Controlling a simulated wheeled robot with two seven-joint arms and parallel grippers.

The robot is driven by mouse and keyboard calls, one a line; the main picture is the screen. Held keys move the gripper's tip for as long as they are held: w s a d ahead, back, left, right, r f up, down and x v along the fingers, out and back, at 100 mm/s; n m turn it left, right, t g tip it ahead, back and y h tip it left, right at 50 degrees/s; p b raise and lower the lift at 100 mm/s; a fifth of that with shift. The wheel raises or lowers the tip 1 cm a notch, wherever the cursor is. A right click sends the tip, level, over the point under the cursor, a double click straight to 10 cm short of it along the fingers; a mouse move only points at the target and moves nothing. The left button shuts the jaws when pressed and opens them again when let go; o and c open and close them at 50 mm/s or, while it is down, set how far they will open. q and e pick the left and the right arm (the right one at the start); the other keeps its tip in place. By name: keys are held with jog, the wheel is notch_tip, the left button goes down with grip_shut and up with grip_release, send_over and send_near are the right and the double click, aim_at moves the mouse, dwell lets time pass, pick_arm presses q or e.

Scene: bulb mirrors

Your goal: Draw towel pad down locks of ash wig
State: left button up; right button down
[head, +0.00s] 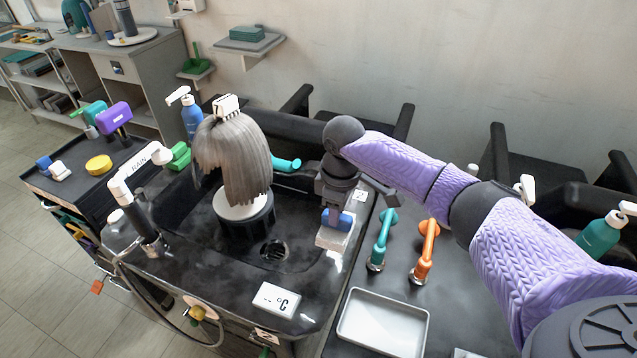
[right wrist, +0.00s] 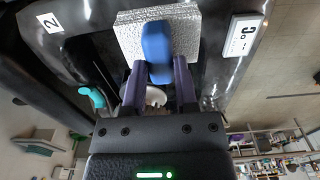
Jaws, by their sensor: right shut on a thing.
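The ash wig (head: 238,158) sits upright on a stand (head: 248,220) in the black basin, with a white clip (head: 228,106) on top. Its grey locks hang over the stand's white upper part. My right gripper (head: 337,208) is at the basin's right rim, to the right of the wig and apart from it. It is shut on the blue handle of the towel pad (head: 333,238), a pale block. In the right wrist view the textured pad (right wrist: 186,32) shows beyond the fingers (right wrist: 158,68). I cannot tell whether the pad touches the rim. My left gripper is out of view.
A tap (head: 146,215) stands at the basin's left, and a blue pump bottle (head: 191,118) behind it. A °C card (head: 276,299) lies on the front rim. A teal handle (head: 382,240), an orange handle (head: 425,250) and an empty tray (head: 384,322) are at right.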

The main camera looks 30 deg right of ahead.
aim_at(336, 230)
jog(key=shift+w, duration=0.25)
jog(key=shift+s+r, duration=0.2)
jog(key=shift+s, duration=0.2)
jog(key=shift+r+p, duration=0.2)
jog(key=shift+p, duration=0.2)
jog(key=shift+w+r+p, duration=0.1)
jog(key=shift+r+p, duration=0.3)
jog(key=shift+p, duration=0.3)
notch_tip(336, 230, down, 6)
jog(key=b, duration=0.3)
jog(key=shift+f+b, duration=0.15)
jog(key=shift+b, duration=0.15)
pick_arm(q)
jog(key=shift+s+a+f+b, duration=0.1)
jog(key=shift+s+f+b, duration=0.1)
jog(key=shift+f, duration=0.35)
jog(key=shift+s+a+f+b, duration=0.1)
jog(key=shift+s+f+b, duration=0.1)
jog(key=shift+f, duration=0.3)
pick_arm(e)
jog(key=shift+f, duration=0.7)
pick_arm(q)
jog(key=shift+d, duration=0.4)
pick_arm(e)
jog(key=shift+f, duration=0.1)
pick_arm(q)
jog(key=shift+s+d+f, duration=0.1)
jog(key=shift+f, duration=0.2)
pick_arm(e)
jog(key=shift+f, duration=0.4)
